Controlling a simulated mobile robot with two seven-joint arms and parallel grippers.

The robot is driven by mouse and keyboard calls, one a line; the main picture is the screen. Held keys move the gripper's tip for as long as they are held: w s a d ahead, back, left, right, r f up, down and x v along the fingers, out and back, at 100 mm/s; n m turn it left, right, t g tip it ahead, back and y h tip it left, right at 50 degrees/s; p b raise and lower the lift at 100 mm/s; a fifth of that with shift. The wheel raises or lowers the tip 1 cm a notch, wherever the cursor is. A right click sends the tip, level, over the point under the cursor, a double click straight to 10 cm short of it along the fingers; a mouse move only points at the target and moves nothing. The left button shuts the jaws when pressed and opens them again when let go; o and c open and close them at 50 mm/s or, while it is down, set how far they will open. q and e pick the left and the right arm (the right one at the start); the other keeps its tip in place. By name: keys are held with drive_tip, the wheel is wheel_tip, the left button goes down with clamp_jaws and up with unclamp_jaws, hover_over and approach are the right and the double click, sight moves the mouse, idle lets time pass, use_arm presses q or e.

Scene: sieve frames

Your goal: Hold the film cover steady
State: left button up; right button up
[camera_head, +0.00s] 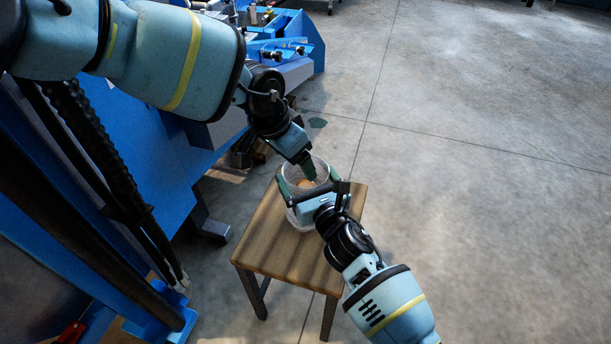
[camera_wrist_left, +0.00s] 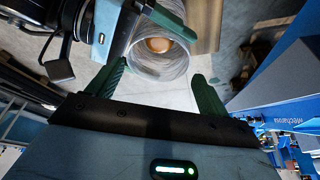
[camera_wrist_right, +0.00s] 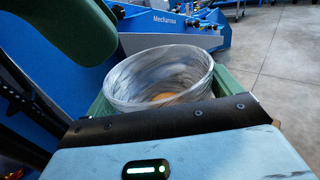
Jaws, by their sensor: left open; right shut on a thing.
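The film cover (camera_head: 299,221) is a clear, wrinkled, cylinder-like piece with an open round rim, standing over the wooden stool. It also shows in the left wrist view (camera_wrist_left: 170,68) and the right wrist view (camera_wrist_right: 125,78). A round orange-brown thing (camera_wrist_right: 165,97) shows inside it. My right gripper (camera_head: 309,182) is shut on the cover, its green fingers at opposite sides of the wall. My left gripper (camera_head: 309,172) is open, its fingers near the rim; I cannot tell whether they touch it. One left finger (camera_wrist_right: 65,28) looms in the right wrist view. The cover's underside is hidden.
The wooden stool (camera_head: 265,250) has bare top to the left of the cover. A blue machine (camera_head: 150,170) fills the left side, with more blue equipment (camera_head: 290,50) behind. The concrete floor (camera_head: 480,180) is clear to the right.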

use_arm(q)
drive_tip(key=v, duration=1.2)
use_arm(e)
drive_tip(key=o, duration=1.4)
drive_tip(key=shift+o, duration=0.2)
drive_tip(key=shift+s, duration=0.1)
drive_tip(key=v, duration=1.2)
